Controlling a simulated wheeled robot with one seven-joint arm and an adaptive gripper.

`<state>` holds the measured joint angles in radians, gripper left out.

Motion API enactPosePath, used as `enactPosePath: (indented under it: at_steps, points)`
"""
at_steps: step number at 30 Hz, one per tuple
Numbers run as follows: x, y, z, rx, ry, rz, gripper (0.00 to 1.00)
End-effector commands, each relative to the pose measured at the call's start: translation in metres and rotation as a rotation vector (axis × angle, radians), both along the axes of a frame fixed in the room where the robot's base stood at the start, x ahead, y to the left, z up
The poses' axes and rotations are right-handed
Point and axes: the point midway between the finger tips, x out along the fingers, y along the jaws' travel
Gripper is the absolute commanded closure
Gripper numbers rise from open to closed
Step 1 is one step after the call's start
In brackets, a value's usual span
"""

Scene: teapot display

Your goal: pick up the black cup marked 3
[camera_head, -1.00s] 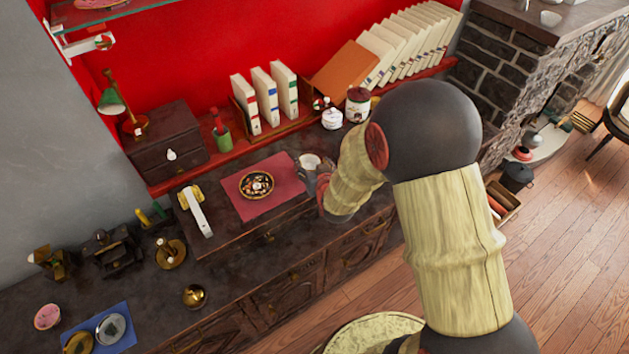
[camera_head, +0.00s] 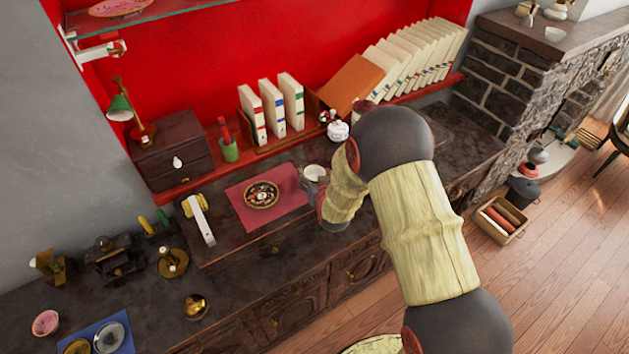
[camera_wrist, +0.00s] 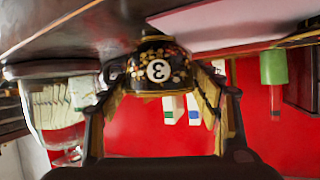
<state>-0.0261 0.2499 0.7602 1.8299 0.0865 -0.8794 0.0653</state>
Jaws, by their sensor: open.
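The black cup marked 3 (camera_wrist: 158,68) has a colourful pattern and a white round mark with the 3. It appears upside down in the wrist view, which looks inverted. My gripper (camera_wrist: 160,88) is open, with one finger on each side of the cup in that view; I cannot tell whether they touch it. In the head view a small cup with a pale inside (camera_head: 315,172) stands by the right edge of a red mat (camera_head: 289,183). My gripper (camera_head: 320,190) is right beside it, partly hidden by my wrist.
A patterned dish (camera_head: 262,194) lies on the mat, left of the cup. White jars (camera_head: 337,131) and upright books (camera_head: 271,103) stand behind. A white-and-gold object (camera_head: 201,220) lies left of the mat. The dark counter (camera_head: 240,280) has clear room in front.

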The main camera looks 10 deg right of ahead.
Motion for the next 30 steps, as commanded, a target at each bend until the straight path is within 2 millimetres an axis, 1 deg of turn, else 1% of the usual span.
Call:
enactPosePath:
  at_steps: [6,22,30]
  points:
    - [0.0001,0.0,0.0004,0.0,0.0,0.0,0.38]
    - [-0.0001,0.0001,0.0003,0.0,0.001,0.0,0.68]
    - [0.0,0.0001,0.0014,0.0,0.0,0.0,0.69]
